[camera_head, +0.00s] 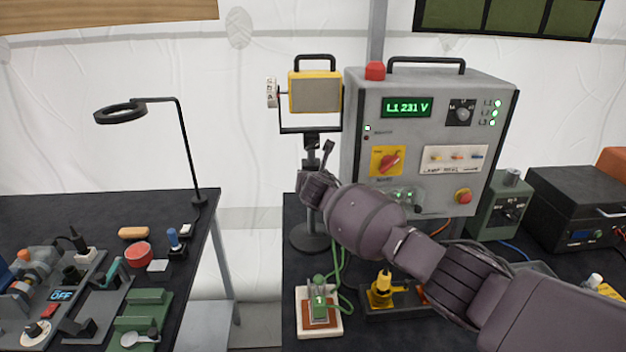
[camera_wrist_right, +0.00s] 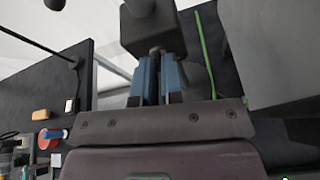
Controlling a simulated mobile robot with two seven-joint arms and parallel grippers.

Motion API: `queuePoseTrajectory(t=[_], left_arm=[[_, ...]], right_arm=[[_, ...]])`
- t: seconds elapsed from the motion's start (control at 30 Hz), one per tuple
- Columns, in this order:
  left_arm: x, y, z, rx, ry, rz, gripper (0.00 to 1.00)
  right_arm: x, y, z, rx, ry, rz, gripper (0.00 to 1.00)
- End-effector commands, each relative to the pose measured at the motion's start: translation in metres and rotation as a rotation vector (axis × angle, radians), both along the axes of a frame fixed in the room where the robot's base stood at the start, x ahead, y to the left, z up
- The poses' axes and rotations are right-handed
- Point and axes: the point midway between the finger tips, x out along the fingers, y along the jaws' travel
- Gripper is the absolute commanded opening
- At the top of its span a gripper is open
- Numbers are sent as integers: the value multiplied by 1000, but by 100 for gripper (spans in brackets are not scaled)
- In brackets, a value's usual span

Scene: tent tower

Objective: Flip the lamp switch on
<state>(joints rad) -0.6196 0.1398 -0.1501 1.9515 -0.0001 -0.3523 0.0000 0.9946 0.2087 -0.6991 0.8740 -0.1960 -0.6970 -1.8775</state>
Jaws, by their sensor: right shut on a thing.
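The yellow work lamp (camera_head: 316,92) stands on a dark stand behind the front of the right table, and its grey panel looks unlit. My right gripper (camera_head: 326,152) reaches the stand just below the lamp, with my arm coming in from the right. In the right wrist view its blue fingers (camera_wrist_right: 158,78) are shut on a dark block-like part (camera_wrist_right: 152,28), which seems to belong to the lamp stand. I cannot tell whether this part is the switch. My wrist and arm hide part of the stand and the table. My left gripper is not in view.
A grey control cabinet (camera_head: 437,90) with a lit green display stands close to the right of the lamp. A green device (camera_head: 319,305) and a yellow one (camera_head: 385,290) sit in front. The left table (camera_head: 90,215) holds a ring lamp and several small parts.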

Motion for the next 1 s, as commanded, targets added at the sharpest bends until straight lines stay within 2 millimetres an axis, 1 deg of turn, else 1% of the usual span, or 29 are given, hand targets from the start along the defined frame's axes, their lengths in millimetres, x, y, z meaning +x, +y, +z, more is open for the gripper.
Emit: queuePoseTrajectory(t=[0.03,0.23,0.27,0.4,0.77,0.87,1.0], left_arm=[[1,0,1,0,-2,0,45],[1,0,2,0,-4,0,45],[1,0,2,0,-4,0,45],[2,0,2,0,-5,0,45],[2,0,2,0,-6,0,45],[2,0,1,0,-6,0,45],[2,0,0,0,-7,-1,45]], right_arm=[[2,0,5,0,-8,2,0],[2,0,5,0,-8,2,0],[2,0,5,0,-8,2,13],[1,0,3,-1,-6,1,34],[-1,0,1,-1,-3,1,34],[-5,0,3,0,-4,2,34],[-15,0,6,-1,-4,1,34]])
